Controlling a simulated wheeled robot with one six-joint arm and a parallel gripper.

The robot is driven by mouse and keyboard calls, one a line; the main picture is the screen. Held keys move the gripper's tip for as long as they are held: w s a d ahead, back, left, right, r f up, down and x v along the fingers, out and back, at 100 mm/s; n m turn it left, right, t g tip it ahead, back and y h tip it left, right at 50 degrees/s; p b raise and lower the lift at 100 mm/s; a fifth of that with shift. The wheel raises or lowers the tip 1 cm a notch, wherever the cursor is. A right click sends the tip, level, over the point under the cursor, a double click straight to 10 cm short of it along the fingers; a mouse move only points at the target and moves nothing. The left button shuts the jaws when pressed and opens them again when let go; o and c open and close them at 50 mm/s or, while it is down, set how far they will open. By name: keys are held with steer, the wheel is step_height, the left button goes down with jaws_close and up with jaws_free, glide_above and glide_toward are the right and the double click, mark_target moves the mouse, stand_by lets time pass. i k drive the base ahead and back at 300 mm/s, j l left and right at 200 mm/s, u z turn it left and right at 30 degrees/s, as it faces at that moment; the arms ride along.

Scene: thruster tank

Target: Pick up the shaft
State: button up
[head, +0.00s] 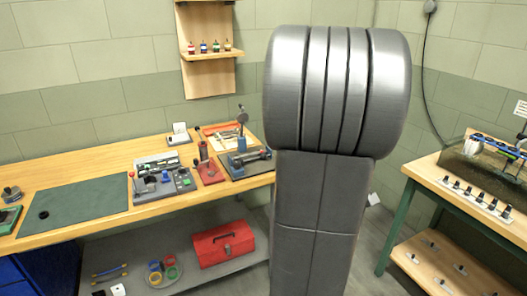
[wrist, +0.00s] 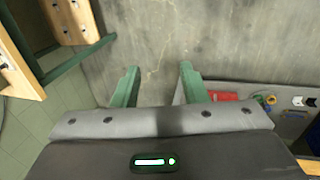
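My gripper (wrist: 158,84) shows in the wrist view with its two green fingers spread wide and nothing between them, above bare grey floor. In the head view my arm blocks the middle and the gripper is hidden. I cannot pick out the shaft for certain. A dark fixture (head: 248,160) with a long rod-like part lies at the right end of the wooden bench (head: 95,165). A thin bar with yellow ends (head: 109,271) lies on the grey lower shelf (head: 205,281). Either is too small to identify surely.
A green mat (head: 80,208), a grey fixture (head: 162,184) and a red stand (head: 210,170) are on the bench. A red toolbox (head: 223,244) and coloured rings (head: 163,272) sit below. A second table (head: 462,200) with a tank stands right. Floor shows between.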

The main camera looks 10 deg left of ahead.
mark_target(258, 153)
steer(key=i+u, duration=0.15)
steer(key=u, duration=1.2)
steer(key=i+l+u, duration=0.15)
steer(key=l+u, duration=0.25)
steer(key=l, duration=0.2)
steer(key=i+l+u, duration=0.1)
steer(key=l+u, duration=0.25)
steer(key=l, duration=0.25)
steer(key=l+u, duration=0.4)
steer(key=l, duration=0.2)
steer(key=l+u, duration=0.4)
steer(key=l, duration=0.25)
steer(key=k+l, duration=0.1)
steer(key=l, duration=0.35)
steer(key=k+l, duration=0.1)
steer(key=l, duration=0.75)
steer(key=k, duration=0.05)
